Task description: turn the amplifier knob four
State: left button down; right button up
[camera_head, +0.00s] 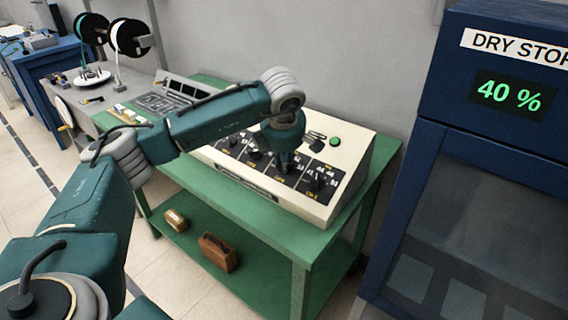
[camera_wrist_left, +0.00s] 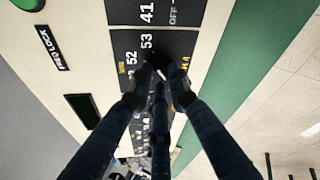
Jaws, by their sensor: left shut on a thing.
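The amplifier (camera_head: 350,165) is a cream sloped console with a row of black panels and dark knobs on the green bench. My left gripper (camera_head: 285,166) reaches down from above onto a panel right of the middle. In the left wrist view its dark fingers (camera_wrist_left: 160,80) close together on a knob, which they mostly hide. A yellow label (camera_wrist_left: 185,63) beside them is partly covered and seems to end in 4. White numbers 52 and 53 show next to the fingers. Another knob (camera_head: 318,181) stands free on the panel to the right. My right gripper is not in view.
A green button (camera_head: 335,142) is at the console's right end. The green bench (camera_head: 300,244) has a lower shelf with a brown block (camera_head: 218,252) and a smaller tan one (camera_head: 175,220). A blue dry-storage cabinet (camera_head: 440,140) showing 40 % stands close on the right.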

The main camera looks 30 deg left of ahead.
pick_arm(q)
jog(key=shift+s+f+m, duration=0.15)
jog(key=shift+m, duration=0.45)
jog(key=c, duration=1.6)
grip_release()
jog(key=shift+c, duration=0.2)
jog(key=v, duration=1.2)
